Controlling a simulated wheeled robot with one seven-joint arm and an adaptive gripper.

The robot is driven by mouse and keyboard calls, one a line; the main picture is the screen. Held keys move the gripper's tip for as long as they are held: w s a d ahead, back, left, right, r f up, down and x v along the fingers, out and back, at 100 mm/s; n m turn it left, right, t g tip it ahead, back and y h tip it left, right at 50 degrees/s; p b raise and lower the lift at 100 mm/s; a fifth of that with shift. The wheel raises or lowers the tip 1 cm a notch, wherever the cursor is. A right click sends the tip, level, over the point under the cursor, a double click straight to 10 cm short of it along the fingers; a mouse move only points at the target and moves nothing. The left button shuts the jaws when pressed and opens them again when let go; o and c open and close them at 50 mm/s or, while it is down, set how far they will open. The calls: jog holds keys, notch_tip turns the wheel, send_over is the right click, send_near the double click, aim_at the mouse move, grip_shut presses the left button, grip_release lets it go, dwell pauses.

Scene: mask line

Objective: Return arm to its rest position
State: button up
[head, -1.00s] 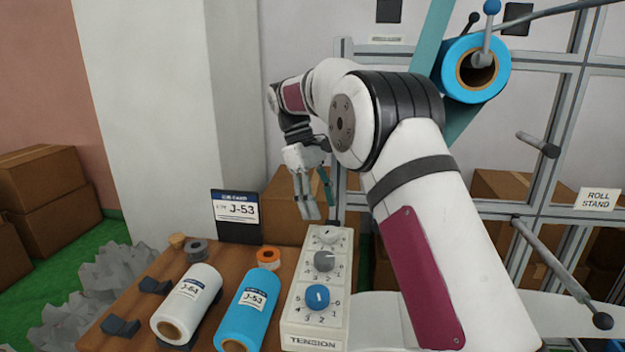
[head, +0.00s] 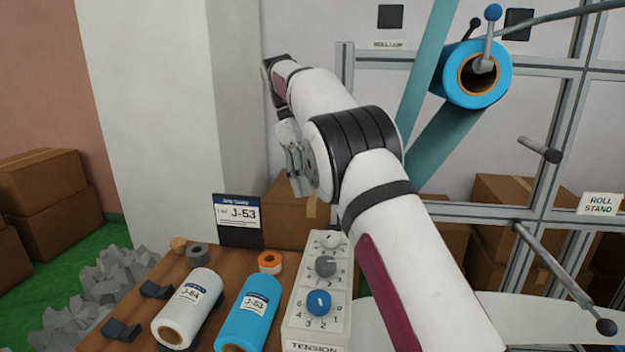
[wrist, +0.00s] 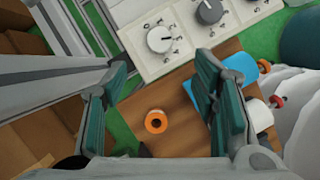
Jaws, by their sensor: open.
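My gripper (head: 296,176) hangs above the far end of the wooden bench in the head view, partly hidden behind my own arm. In the wrist view my gripper (wrist: 165,95) shows its two teal-padded fingers wide apart with nothing between them. Below the gap, an orange tape roll (wrist: 156,121) lies on the bench. The tension panel (wrist: 165,40) with its knobs lies beyond the fingers in that view. My arm reaches up and to the left from the lower right of the head view.
A white roll (head: 187,308) and a blue roll (head: 248,312) lie on the bench (head: 141,295). A J-53 sign (head: 238,220) stands at its back. A blue roll (head: 472,75) hangs on the stand frame (head: 547,215) at right. Cardboard boxes (head: 48,190) sit at left.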

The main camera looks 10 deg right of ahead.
jog(key=s+d+r+m+t+y+p, duration=0.1)
jog(key=s+d+r, duration=0.15)
jog(key=s, duration=0.45)
jog(key=s+d+r+m+t, duration=0.1)
jog(key=s+r+m+t, duration=0.1)
jog(key=s+r, duration=0.3)
jog(key=s+d+r+m+t+y+p, duration=0.1)
jog(key=s+r, duration=0.2)
jog(key=s, duration=0.5)
jog(key=s+f+m+t+p, duration=0.1)
jog(key=s+f, duration=0.4)
jog(key=s, duration=0.5)
jog(key=s+f+m+t, duration=0.2)
jog(key=s+f, duration=0.3)
jog(key=s, duration=0.6)
jog(key=shift+a+f+m+t+y+p, duration=0.15)
jog(key=shift+a+m+t+y+p, duration=0.15)
jog(key=shift+a+t+p, duration=0.1)
